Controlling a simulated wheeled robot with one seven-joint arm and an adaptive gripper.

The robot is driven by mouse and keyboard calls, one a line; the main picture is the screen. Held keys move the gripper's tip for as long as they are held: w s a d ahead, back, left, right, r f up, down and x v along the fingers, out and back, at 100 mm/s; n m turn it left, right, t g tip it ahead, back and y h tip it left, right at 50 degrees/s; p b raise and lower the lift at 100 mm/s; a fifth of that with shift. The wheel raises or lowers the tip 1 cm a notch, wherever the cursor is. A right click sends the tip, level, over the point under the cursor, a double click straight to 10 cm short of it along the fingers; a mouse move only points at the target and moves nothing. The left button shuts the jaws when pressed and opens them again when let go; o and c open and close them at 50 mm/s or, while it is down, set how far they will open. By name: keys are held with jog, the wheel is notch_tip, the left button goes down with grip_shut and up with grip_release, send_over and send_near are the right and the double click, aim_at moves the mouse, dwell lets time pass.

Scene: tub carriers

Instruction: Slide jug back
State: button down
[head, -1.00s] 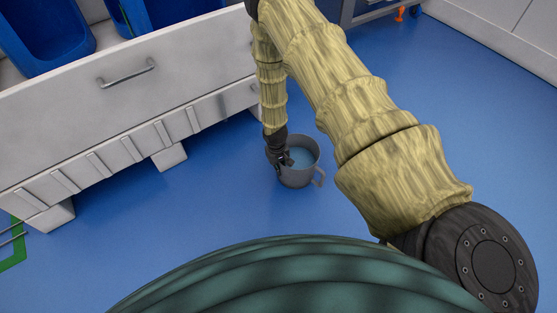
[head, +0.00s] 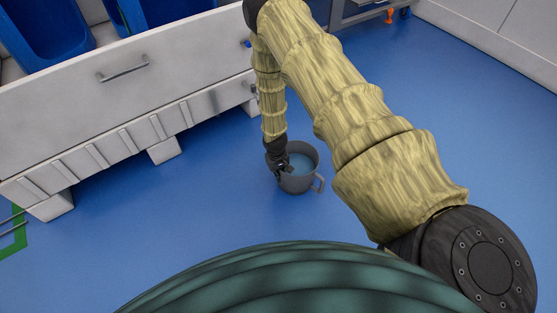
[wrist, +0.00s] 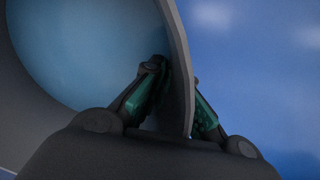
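The grey jug (head: 302,184) stands upright on the blue floor near the middle of the head view, its handle to the lower right. Blue shows inside it, perhaps liquid. My gripper (head: 281,166) is at the jug's left rim. In the wrist view, my gripper (wrist: 180,88) has one green-padded finger inside the jug and the other outside, with the jug's wall (wrist: 178,60) pinched between them. The jug's handle and base are out of the wrist view.
A long white carrier (head: 60,120) with a metal handle stands at the left on block feet, with blue tubs (head: 45,30) in it. Green tape (head: 14,240) marks the floor at far left. Floor around the jug is clear. An orange caster (head: 390,15) shows at the back.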

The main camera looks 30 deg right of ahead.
jog(key=c, duration=1.6)
grip_release()
jog(key=shift+d, duration=0.1)
jog(key=shift+o, duration=0.2)
jog(key=shift+r, duration=0.1)
notch_tip(320, 180, up, 12)
jog(key=shift+a, duration=0.45)
